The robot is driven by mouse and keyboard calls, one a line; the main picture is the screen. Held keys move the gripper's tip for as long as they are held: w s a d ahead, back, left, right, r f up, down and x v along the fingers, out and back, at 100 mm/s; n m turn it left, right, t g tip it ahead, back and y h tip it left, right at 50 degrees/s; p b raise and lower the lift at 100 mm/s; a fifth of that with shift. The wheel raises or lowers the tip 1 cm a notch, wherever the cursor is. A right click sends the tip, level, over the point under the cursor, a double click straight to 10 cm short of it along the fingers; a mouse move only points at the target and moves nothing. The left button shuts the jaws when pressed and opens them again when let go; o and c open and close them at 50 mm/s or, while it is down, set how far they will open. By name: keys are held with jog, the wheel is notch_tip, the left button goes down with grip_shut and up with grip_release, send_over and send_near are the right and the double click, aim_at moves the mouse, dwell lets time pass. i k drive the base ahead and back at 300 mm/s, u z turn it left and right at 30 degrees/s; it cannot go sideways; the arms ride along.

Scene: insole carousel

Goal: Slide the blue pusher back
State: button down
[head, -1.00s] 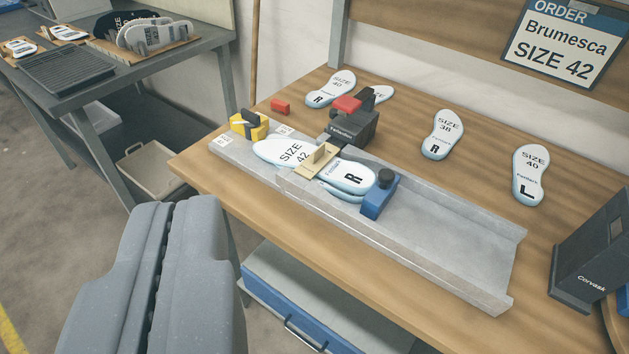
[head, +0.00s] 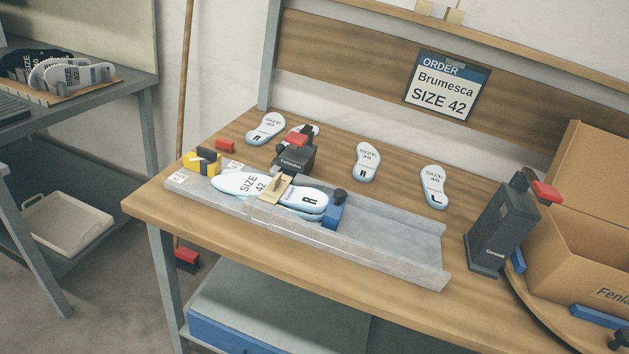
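The blue pusher (head: 335,213) with its black knob sits in the grey metal channel (head: 390,243), about midway along it. Its left face is against or very close to the insole marked R (head: 307,198). A tan strap or clip (head: 275,188) stands between that insole and the one marked SIZE 42 (head: 240,184) on the left. The channel right of the pusher is empty. My gripper does not show in the head view.
A black device with a red top (head: 294,153) stands behind the channel. Loose insoles (head: 367,162) lie on the wooden bench (head: 160,204). A dark Corvask post (head: 496,228) and a cardboard box (head: 584,210) stand at right. A yellow block (head: 201,163) is at the channel's left end.

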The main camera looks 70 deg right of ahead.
aim_at(332, 218)
jog(key=z, duration=0.1)
jog(key=k, duration=1.3)
jog(key=z, duration=0.95)
jog(key=i, duration=1.35)
jog(key=z, duration=0.35)
